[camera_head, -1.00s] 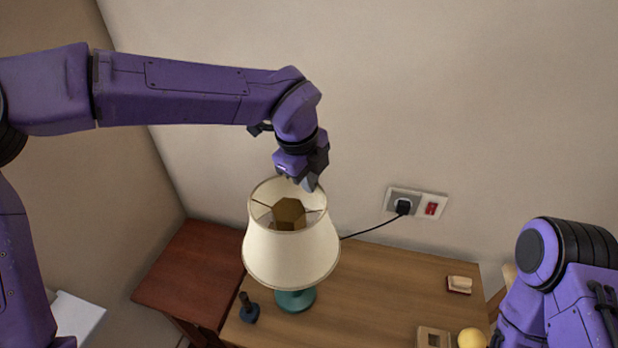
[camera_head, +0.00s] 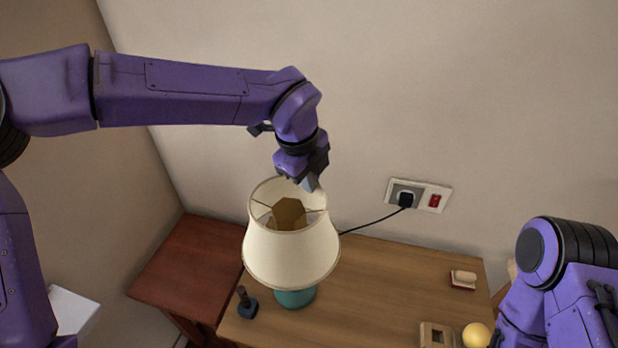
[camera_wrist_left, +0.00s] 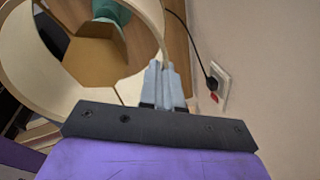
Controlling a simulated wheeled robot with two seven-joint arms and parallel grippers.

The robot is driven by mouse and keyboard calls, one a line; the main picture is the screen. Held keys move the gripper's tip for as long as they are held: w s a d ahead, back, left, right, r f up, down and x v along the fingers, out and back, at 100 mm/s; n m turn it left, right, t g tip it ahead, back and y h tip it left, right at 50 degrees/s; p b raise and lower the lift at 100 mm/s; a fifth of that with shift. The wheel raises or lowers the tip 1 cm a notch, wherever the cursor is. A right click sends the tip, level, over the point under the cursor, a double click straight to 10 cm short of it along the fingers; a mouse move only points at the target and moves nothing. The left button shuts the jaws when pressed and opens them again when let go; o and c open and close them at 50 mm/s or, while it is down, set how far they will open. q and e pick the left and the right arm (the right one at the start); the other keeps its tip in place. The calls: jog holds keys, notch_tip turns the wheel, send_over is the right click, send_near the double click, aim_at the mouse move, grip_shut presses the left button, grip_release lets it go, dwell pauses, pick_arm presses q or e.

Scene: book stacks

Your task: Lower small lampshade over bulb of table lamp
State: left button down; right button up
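The cream lampshade (camera_head: 290,255) is upright, with its open top towards me and thin wires across it. My left gripper (camera_head: 309,184) is at its back right rim. In the left wrist view the fingers (camera_wrist_left: 163,85) are together on the rim of the shade (camera_wrist_left: 32,75). Below the shade the teal lamp base (camera_head: 296,298) shows on the table; it also shows through the shade in the left wrist view (camera_wrist_left: 111,12). A brown faceted shape (camera_head: 289,213) shows inside the shade; I cannot tell whether it is the bulb. My right gripper is out of view.
The wooden table (camera_head: 385,290) carries a dark blue item with an upright handle (camera_head: 246,304), a yellow ball (camera_head: 476,335), a beige block with an opening (camera_head: 437,336) and a small brush-like item (camera_head: 463,279). A cord runs to the wall socket (camera_head: 418,195). A reddish side table (camera_head: 180,265) stands left.

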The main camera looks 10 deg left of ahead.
pick_arm(q)
jog(key=shift+f+b, duration=1.6)
jog(key=shift+f, duration=0.2)
jog(key=c, duration=1.3)
grip_release()
jog(key=shift+o, duration=0.2)
